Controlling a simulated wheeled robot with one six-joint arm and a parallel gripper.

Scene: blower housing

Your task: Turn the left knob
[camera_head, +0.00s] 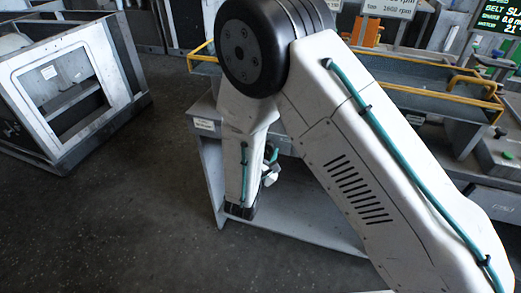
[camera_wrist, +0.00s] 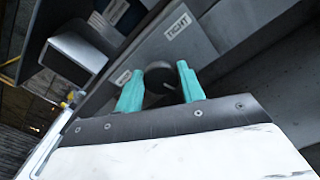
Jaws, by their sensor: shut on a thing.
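In the wrist view, a dark round knob (camera_wrist: 158,76) sits on a grey panel (camera_wrist: 205,40). My gripper (camera_wrist: 159,70) has its two teal fingers on either side of the knob and is shut on it. A white label reading RIGHT (camera_wrist: 178,25) is on the panel above the knob. A smaller label (camera_wrist: 122,78), too small to read, is left of the knob. In the head view my arm reaches down to the front of a grey cabinet (camera_head: 208,160). There the knob and fingertips are hidden. A small white label (camera_head: 204,124) shows at the cabinet's upper left.
A worn metal housing (camera_head: 20,75) with a large square opening stands on the floor at left. A tray with yellow rails (camera_head: 440,95) lies behind my arm. A lit display (camera_head: 500,25) is at upper right. The dark floor (camera_head: 110,225) is clear at lower left.

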